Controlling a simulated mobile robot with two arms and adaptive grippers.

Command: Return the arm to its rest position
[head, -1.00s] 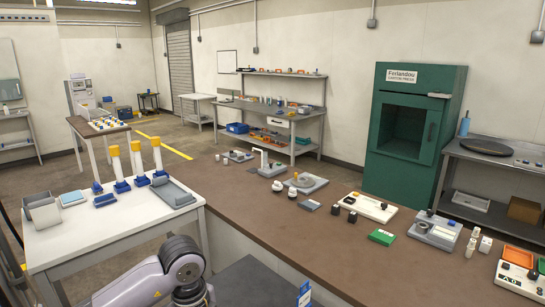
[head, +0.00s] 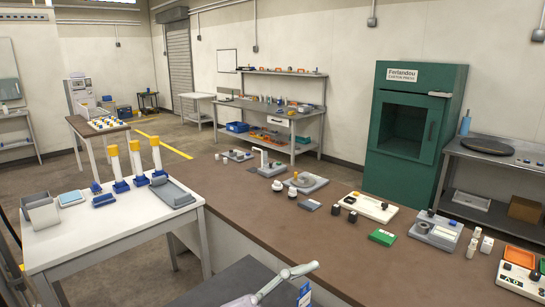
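Part of one of my arms, pale grey with a teal joint, shows at the bottom centre of the head view, over a dark grey surface (head: 215,285). It lies low, in front of the brown counter (head: 290,228). I make out no gripper fingers on it, so neither gripper can be seen. I see nothing held.
The white table (head: 100,240) at left bears three yellow-topped white columns, a grey tray (head: 173,193) and bins (head: 42,210). The brown counter carries several small devices, a green box (head: 382,237) and an orange-tray unit (head: 519,257). A green press (head: 413,128) stands behind.

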